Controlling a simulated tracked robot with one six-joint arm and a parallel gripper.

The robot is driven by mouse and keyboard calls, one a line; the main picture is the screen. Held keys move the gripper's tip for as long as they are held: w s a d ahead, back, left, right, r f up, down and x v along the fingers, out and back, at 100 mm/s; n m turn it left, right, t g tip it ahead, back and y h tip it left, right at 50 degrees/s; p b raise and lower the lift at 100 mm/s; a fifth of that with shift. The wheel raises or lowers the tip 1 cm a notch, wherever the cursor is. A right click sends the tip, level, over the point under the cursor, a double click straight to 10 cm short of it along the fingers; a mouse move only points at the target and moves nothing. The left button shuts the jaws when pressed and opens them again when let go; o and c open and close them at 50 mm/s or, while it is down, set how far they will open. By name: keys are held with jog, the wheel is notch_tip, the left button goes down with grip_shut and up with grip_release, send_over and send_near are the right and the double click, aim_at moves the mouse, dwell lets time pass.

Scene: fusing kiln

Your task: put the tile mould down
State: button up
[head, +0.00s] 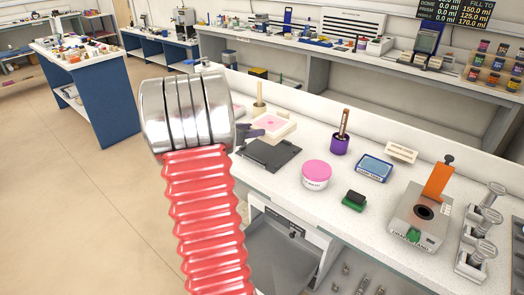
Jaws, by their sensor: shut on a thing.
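The tile mould (284,130) is a cream block with a pink square in its top, beyond the dark grey slab on the white counter. My gripper (254,133) shows only in part, at the mould's left near edge, behind the metal end of my arm. It is shut on the mould. The mould looks level. I cannot tell whether its underside touches the counter. My arm hides the mould's left surroundings and most of the gripper.
The dark grey slab (270,154) lies just nearer than the mould. A pink-lidded jar (316,175), a purple pot (340,145), a blue-framed box (374,168) and a grey device with an orange flap (420,215) stand to the right. An open drawer (282,255) is below.

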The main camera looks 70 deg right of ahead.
notch_tip(320, 180, down, 5)
jog(key=shift+f, duration=0.15)
jog(key=shift+f, duration=1.95)
jog(key=o, duration=1.3)
jog(key=shift+c, duration=0.2)
jog(key=v, duration=1.2)
